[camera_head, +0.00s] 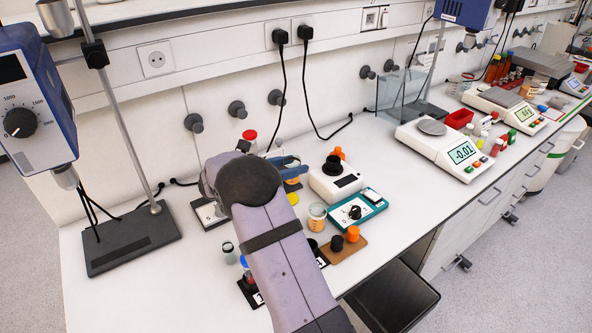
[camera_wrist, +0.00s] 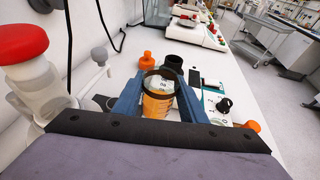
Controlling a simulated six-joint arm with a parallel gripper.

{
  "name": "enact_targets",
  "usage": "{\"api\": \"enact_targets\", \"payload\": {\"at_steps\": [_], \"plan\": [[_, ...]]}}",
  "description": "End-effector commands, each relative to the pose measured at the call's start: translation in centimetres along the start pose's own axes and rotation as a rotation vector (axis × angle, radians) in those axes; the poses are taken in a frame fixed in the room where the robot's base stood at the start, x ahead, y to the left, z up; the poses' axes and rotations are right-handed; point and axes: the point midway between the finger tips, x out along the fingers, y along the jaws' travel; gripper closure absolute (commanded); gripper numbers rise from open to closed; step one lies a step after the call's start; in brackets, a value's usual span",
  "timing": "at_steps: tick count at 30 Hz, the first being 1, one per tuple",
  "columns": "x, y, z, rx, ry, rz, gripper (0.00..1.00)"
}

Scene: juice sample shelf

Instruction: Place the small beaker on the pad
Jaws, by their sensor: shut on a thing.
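My gripper (camera_head: 290,166) is shut on a small beaker with orange contents (camera_wrist: 158,104). In the wrist view its blue fingers lie on both sides of the beaker, which looks roughly upright. In the head view the beaker is largely hidden by my gripper and arm. I cannot tell whether its base touches anything. Which surface is the pad is not clear. A dark pad with a pale label (camera_head: 207,213) lies left of my gripper, and a brown board (camera_head: 352,248) with orange and black pieces lies to the right of my arm.
A white device with a black round top (camera_head: 334,180) and a teal device with a black knob (camera_head: 357,209) stand right of my gripper. Another beaker (camera_head: 317,216) stands nearby. A red-capped bottle (camera_wrist: 28,75) is at left in the wrist view. The bench before the balance (camera_head: 460,150) is clear.

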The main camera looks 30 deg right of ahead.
Motion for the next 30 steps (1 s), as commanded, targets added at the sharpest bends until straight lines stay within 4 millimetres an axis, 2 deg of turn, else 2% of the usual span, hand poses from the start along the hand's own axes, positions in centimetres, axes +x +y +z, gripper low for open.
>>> {"api": "enact_targets", "payload": {"at_steps": [5, 17, 30], "plan": [[-0.1, 1.4, -0.6, -0.014, 0.000, 0.046, 0.89], [0.2, 1.4, -1.5, -0.014, -0.001, 0.045, 0.89], [1.3, 1.4, -5.1, -0.015, -0.001, 0.045, 0.89]]}}
